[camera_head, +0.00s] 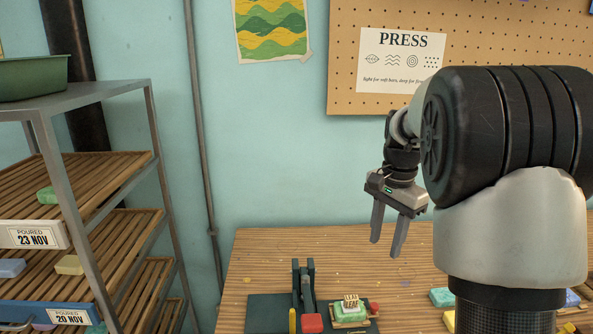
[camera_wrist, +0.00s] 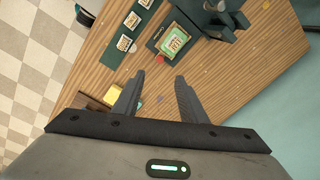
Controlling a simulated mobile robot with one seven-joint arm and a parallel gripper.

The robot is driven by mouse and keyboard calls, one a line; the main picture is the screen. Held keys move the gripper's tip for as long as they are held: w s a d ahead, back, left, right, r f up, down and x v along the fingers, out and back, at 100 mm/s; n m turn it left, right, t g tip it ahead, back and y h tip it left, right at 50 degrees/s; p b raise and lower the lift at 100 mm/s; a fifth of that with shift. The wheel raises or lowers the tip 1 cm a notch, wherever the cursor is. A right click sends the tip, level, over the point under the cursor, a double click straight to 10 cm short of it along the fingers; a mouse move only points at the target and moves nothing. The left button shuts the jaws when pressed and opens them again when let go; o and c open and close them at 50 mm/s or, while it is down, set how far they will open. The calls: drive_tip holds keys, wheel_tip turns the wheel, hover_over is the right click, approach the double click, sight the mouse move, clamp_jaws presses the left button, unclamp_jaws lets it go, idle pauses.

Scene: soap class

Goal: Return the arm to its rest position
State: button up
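My gripper (camera_head: 386,240) hangs in the air above the wooden table (camera_head: 262,256), fingers pointing down. Its two fingers are apart with nothing between them. In the wrist view the open fingers (camera_wrist: 156,92) reach over the tabletop (camera_wrist: 265,60). My arm is bent, and its large dark joint fills the right of the head view. The gripper is clear of everything on the table.
A dark press (camera_head: 305,290) stands at the table's front, beside a green soap (camera_head: 350,312) with a stamp on it. More soaps (camera_head: 442,297) lie partly behind my arm. A slatted rack (camera_head: 100,180) with soaps stands left. A pegboard (camera_head: 345,60) hangs behind.

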drive_tip(key=s+a+r+n+t+p, duration=0.1)
drive_tip(key=s+a+r+n+p, duration=0.2)
drive_tip(key=s+r, duration=0.4)
drive_tip(key=s+a+r+n+t+p, duration=0.2)
drive_tip(key=s+a+r+n, duration=0.15)
drive_tip(key=s+r, duration=0.35)
drive_tip(key=s+a+n+t+p, duration=0.1)
drive_tip(key=s+a+n+p, duration=0.2)
drive_tip(key=s, duration=0.8)
drive_tip(key=shift+s+r+n+t+p, duration=0.2)
drive_tip(key=shift+r+n+t+p, duration=0.15)
drive_tip(key=shift+n, duration=0.8)
drive_tip(key=shift+f, duration=0.1)
